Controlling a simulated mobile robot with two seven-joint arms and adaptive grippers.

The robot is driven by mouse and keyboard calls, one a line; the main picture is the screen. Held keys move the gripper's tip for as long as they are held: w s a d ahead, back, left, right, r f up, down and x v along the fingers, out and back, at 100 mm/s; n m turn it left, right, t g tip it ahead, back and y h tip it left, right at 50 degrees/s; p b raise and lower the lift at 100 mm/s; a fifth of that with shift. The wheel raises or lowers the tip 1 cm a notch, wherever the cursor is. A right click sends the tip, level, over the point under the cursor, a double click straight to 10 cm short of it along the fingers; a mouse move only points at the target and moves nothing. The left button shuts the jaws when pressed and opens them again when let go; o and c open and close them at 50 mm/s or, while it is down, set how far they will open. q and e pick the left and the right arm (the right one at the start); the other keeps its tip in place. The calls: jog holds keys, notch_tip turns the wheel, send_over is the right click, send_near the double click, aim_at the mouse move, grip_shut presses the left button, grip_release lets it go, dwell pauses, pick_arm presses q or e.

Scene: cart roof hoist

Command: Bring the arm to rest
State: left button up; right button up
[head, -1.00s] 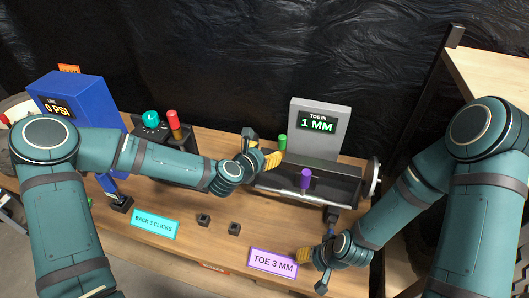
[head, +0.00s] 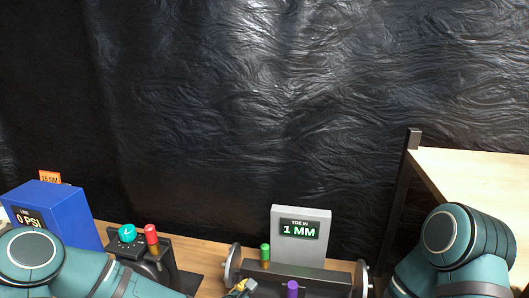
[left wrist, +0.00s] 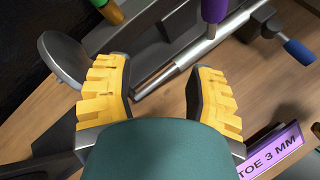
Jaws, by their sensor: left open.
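My left gripper (left wrist: 158,95) is open in the left wrist view, its two yellow-padded fingers apart with nothing gripped between them. Beyond the fingers are a metal rod (left wrist: 180,65) and a purple knob (left wrist: 214,10) of the toe device. In the head view only a small yellow part of the left gripper (head: 242,287) shows at the bottom edge, near the toe device. Both of my arms enter at the lower corners of the head view. My right gripper is below the frame and hidden.
The grey toe device (head: 300,250) reads 1 MM. A blue box (head: 60,212) reads 0 PSI. A black unit with a teal knob (head: 127,233) and a red knob (head: 151,234) stands beside it. A wooden shelf (head: 480,185) is at right. A purple TOE 3 MM label (left wrist: 272,152) lies on the bench.

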pick_arm(q)
jog(key=s+a+f+m+g, duration=0.2)
jog(key=s+f+m, duration=0.2)
jog(key=s+m, duration=0.2)
jog(key=s+a+f+m+g+y, duration=0.1)
jog(key=s+a+f+m+g, duration=0.1)
jog(key=s+m, duration=0.4)
jog(key=s+a+f+m+g+y, duration=0.1)
jog(key=s+a+f+m+g, duration=0.1)
jog(key=s+f+m, duration=0.4)
jog(key=shift+s+a+m+g, duration=0.1)
jog(key=shift+m+g, duration=0.25)
jog(key=shift+m, duration=0.3)
jog(key=shift+s+a+m+g, duration=0.1)
jog(key=shift+m+g, duration=0.25)
jog(key=shift+m, duration=0.3)
jog(key=shift+s+a+m+y, duration=0.25)
jog(key=shift+s+m+y, duration=0.1)
jog(key=shift+m+y, duration=0.05)
